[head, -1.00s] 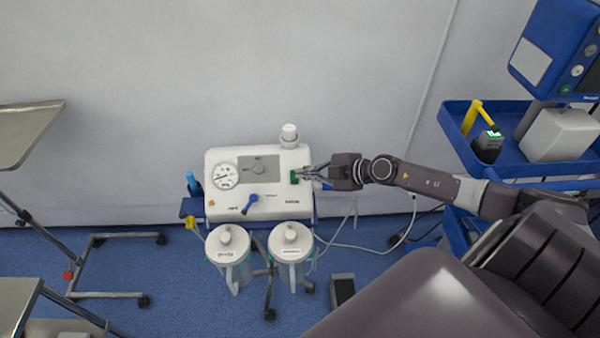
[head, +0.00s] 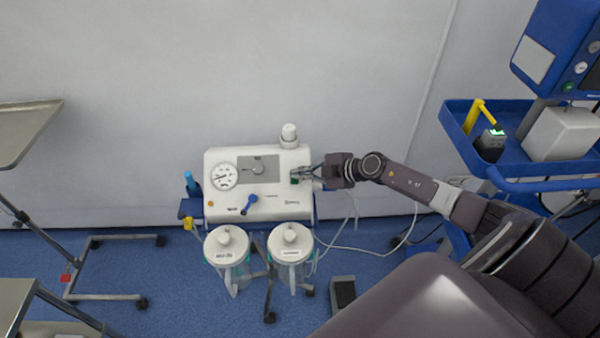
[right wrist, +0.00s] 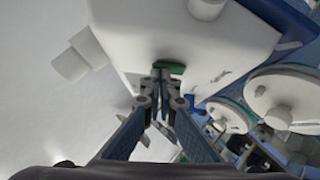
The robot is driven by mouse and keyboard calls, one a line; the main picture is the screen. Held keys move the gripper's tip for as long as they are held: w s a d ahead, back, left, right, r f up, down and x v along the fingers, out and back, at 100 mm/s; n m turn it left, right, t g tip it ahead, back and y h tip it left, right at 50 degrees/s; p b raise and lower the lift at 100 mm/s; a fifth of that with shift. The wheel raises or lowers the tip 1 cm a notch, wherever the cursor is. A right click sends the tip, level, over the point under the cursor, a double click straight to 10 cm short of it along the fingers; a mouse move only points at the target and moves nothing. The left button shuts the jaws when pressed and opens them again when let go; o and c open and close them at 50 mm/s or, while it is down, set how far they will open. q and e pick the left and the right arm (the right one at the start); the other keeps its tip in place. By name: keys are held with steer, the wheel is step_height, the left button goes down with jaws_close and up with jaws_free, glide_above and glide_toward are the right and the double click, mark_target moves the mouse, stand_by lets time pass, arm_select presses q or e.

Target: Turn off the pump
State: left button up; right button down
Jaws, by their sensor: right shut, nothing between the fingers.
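The pump (head: 275,205) is a white box on a stand against the wall, with a round gauge (head: 223,176), a blue lever (head: 250,203) and a grey panel with a knob. It also shows in the right wrist view (right wrist: 150,25). A small green switch (right wrist: 170,67) sits on its front face at the right side. My right gripper (head: 297,173) is shut and empty, its fingertips at the green switch and partly covering it. In the right wrist view the closed fingertips (right wrist: 160,72) are right at the switch; contact is unclear. My left gripper is not in view.
Two lidded jars (head: 291,243) hang below the pump. A blue cart (head: 530,165) with equipment stands at the right. Metal tray stands (head: 25,130) are at the left. A white cable runs along the floor, and a foot pedal (head: 343,291) lies there.

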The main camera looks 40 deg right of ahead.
steer(key=shift+f, duration=0.1)
stand_by(0.3)
steer(key=shift+s+a+f+p, duration=0.15)
steer(key=shift+s+a+p, duration=0.1)
steer(key=shift+s+p, duration=0.2)
steer(key=shift+s+a+f, duration=0.1)
steer(key=shift+f, duration=0.05)
